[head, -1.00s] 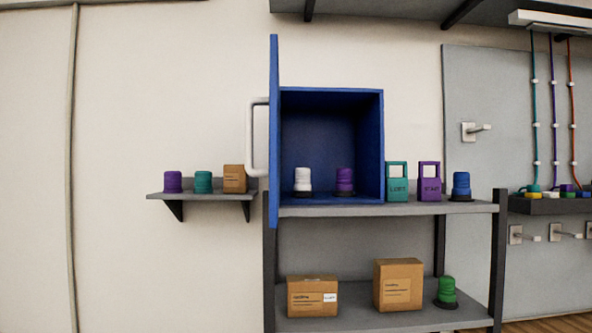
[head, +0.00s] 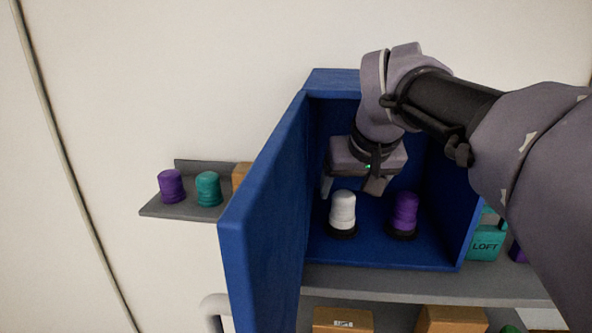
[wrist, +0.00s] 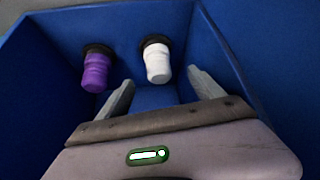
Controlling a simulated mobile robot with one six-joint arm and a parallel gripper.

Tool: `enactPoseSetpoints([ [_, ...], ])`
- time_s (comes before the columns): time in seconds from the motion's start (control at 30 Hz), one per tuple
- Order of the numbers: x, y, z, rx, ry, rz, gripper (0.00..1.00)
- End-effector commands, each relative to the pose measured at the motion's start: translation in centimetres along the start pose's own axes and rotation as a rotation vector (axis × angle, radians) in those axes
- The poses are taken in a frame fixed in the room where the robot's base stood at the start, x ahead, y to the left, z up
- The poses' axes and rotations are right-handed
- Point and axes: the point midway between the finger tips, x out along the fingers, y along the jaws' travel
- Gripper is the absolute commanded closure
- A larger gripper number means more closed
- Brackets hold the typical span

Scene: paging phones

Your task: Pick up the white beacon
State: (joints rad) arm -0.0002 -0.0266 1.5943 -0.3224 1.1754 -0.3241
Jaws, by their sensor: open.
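The white beacon (head: 342,212) stands upright on a dark base on the floor of the open blue cabinet, in its left half. It also shows in the wrist view (wrist: 157,62), ahead of the gap between my fingers. My gripper (head: 350,190) is inside the cabinet, above and behind the beacon in the head view. In the wrist view its two fingers (wrist: 160,84) are spread apart with nothing between them. A purple beacon (head: 404,214) stands to the right of the white one in the head view and to its left in the wrist view (wrist: 96,70).
The open blue door (head: 262,215) stands out on the left of the cabinet (head: 335,82). A teal LOFT item (head: 485,243) is beside the cabinet's right wall. A small shelf (head: 190,211) at left holds purple and teal beacons and a box. Boxes sit below.

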Motion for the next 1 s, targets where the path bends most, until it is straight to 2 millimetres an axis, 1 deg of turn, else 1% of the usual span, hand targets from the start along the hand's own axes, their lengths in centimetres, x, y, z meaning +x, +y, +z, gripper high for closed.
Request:
enactPoseSetpoints([
  [0.03,1.4,0.0,0.2,0.0,-0.006,0.001,0.23],
  [0.1,3.0,0.0,0.3,0.001,-0.006,0.0,0.23],
  [0.27,5.2,0.0,0.2,0.003,-0.005,-0.001,0.23],
  [0.4,7.9,0.1,0.1,0.003,-0.007,-0.001,0.23],
  [0.5,9.6,0.1,0.1,0.002,-0.005,0.0,0.23],
  [0.6,10.1,0.1,0.2,0.003,-0.002,0.0,0.23],
  [0.77,10.1,0.1,0.2,0.003,-0.001,0.0,0.23],
  [0.8,10.1,0.1,0.2,0.003,-0.001,0.0,0.31],
  [0.97,10.1,0.1,0.2,0.003,-0.001,0.0,0.63],
  [1.0,10.1,0.0,0.2,0.003,-0.001,-0.001,0.7],
])
